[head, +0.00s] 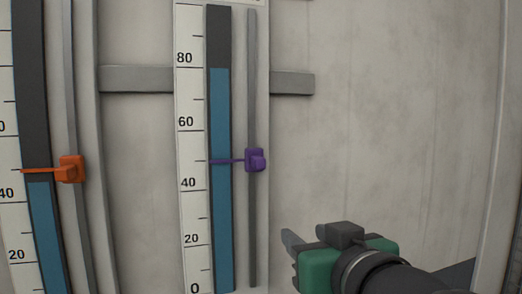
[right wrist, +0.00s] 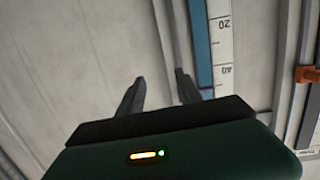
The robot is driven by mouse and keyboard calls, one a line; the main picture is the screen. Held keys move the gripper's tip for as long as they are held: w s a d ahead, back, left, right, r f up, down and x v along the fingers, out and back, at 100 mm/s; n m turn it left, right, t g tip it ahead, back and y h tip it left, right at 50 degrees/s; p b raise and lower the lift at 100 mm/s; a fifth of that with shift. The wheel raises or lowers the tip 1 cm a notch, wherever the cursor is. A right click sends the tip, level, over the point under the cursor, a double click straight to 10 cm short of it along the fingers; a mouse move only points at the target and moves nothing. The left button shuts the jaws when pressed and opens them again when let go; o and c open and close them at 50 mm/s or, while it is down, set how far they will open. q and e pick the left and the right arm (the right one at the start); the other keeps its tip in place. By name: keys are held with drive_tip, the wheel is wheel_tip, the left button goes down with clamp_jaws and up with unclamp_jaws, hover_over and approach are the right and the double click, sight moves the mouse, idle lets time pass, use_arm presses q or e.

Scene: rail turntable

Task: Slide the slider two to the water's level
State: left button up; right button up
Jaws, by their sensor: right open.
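A purple slider (head: 256,160) sits on the vertical rail (head: 252,75) of the right-hand gauge. My left gripper is not in view.
An orange slider (head: 70,169) sits on the left gauge's rail, its pointer slightly above that tube's water (head: 46,225). A grey horizontal bar (head: 135,79) runs behind the gauges. The wall right of the purple slider is clear.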

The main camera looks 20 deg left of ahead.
drive_tip(key=t+y, duration=0.1)
drive_tip(key=y, duration=0.1)
approach(261, 164)
drive_tip(key=shift+n, duration=0.3)
drive_tip(key=p+x, duration=0.9)
drive_tip(key=x, duration=0.2)
drive_tip(key=shift+w+a+r, duration=0.1)
drive_tip(key=shift+a+r, duration=0.05)
drive_tip(key=shift+a, duration=0.1)
drive_tip(key=shift+w+a, duration=0.1)
drive_tip(key=shift+w, duration=0.15)
drive_tip(key=shift+d, duration=0.3)
drive_tip(key=c, duration=0.3)
drive_tip(key=shift+a, duration=0.1)
clamp_jaws()
